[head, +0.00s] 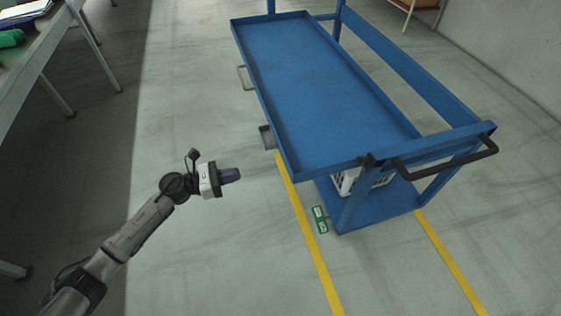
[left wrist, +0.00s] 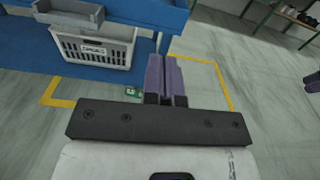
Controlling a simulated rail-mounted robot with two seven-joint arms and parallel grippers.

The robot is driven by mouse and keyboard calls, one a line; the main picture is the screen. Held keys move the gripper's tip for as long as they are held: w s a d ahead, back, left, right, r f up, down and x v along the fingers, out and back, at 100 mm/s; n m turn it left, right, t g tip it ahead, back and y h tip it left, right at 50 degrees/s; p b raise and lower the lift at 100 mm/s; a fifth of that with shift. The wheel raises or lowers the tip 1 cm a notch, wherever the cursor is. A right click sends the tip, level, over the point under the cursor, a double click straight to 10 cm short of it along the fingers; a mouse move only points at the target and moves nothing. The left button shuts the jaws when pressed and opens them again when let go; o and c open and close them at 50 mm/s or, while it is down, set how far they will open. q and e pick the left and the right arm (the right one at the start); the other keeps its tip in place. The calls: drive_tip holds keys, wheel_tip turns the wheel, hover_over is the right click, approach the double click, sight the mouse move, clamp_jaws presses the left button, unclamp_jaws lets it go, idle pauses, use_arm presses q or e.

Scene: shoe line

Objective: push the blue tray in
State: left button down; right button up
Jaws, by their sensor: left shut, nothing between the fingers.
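A blue cart has a flat, rimmed, tray-like top (head: 320,90) in the head view. A small grey open tray (head: 267,137) sticks out from its left side, and it also shows at the upper left of the left wrist view (left wrist: 70,14). I see no separate blue tray. My left gripper (head: 236,175) has purple fingers, shut and empty. It hangs in the air left of the cart, apart from it, below the grey tray in the picture. In the left wrist view its fingers (left wrist: 166,65) point toward the cart.
A dark push bar (head: 445,160) is at the cart's near end. Yellow lines mark the floor. A table (head: 40,50) stands left; the floor between is clear.

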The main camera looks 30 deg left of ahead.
sight(287, 160)
use_arm(q)
drive_tip(key=shift+m, duration=0.3)
drive_tip(key=b+x, duration=0.2)
drive_tip(key=x, duration=0.4)
drive_tip(key=b+x, duration=0.1)
drive_tip(key=x, duration=0.5)
drive_tip(key=shift+w+b, duration=0.35)
drive_tip(key=shift+w, duration=0.1)
drive_tip(key=shift+x, duration=0.75)
